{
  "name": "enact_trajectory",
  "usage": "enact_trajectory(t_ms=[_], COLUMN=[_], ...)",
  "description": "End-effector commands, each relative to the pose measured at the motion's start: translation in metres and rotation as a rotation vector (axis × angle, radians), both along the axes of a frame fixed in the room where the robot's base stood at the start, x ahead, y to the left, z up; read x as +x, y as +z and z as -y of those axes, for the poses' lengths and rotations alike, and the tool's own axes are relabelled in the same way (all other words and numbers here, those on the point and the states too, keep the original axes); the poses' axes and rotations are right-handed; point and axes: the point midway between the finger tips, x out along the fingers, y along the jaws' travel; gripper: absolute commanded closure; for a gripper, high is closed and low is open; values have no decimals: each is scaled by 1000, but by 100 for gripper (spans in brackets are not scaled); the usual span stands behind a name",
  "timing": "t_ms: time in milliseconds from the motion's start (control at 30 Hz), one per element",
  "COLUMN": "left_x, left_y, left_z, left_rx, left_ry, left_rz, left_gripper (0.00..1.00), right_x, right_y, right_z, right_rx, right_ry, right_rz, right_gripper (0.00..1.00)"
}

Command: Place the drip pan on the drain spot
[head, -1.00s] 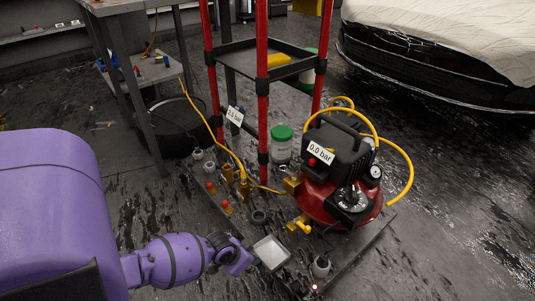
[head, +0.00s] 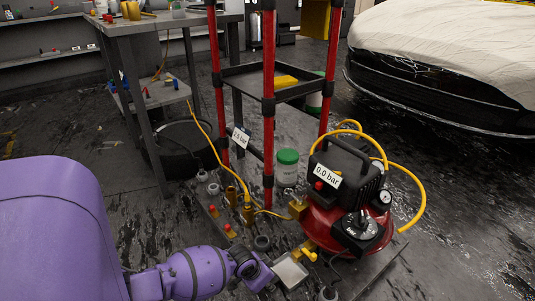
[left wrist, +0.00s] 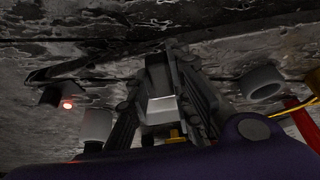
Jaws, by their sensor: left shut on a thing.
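A grey, shallow square pan (head: 290,271), which looks like the drip pan, is at the tip of my left gripper (head: 262,272), low in front of the compressor. The left gripper is shut on it. In the left wrist view the pan (left wrist: 163,105) shows as a pale patch between the fingers (left wrist: 165,95). The red and black compressor (head: 350,205) reads 0.0 bar; a yellow valve (head: 309,254) at its lower left is just beyond the pan. I cannot make out a marked drain spot. The pan's height above the floor is unclear. My right gripper is out of view.
A small red light (left wrist: 67,104) glows in the left wrist view. A red-post rack (head: 269,120) and green-lidded jar (head: 287,168) stand behind.

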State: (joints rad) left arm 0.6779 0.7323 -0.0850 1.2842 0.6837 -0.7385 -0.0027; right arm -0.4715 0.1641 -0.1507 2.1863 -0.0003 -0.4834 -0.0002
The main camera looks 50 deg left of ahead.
Motion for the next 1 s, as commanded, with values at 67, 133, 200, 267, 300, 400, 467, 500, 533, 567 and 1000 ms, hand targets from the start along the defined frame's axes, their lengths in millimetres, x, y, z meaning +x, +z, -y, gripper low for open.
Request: enact_trajectory(t_ms=[67, 133, 200, 267, 300, 400, 467, 500, 533, 567, 1000], left_x=[0, 0, 0, 0, 0, 0, 0, 0, 0, -1, -33], left_y=[-2, -1, -1, -1, -1, -1, -1, 1, 3, 5, 89], left_z=[0, 0, 0, 0, 0, 0, 0, 0, 0, 0, -2], left_rx=[-1, -1, -1, -1, -1, -1, -1, 0, 0, 0, 1], left_ry=[0, 0, 0, 0, 0, 0, 0, 0, 0, 0, -2], left_rz=[-1, 0, 0, 0, 0, 0, 0, 0, 1, 0, 3], left_gripper=[75, 66, 61, 61, 61, 61, 61, 61, 61, 61, 61], right_x=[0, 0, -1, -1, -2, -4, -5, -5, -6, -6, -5], right_y=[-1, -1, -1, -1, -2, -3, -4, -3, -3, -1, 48], right_z=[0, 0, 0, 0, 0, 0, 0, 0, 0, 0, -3], right_rx=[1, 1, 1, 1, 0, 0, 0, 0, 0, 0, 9], right_ry=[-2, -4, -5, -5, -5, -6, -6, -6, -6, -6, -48], right_rz=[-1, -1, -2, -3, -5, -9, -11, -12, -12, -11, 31], right_gripper=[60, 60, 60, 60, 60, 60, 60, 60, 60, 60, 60])
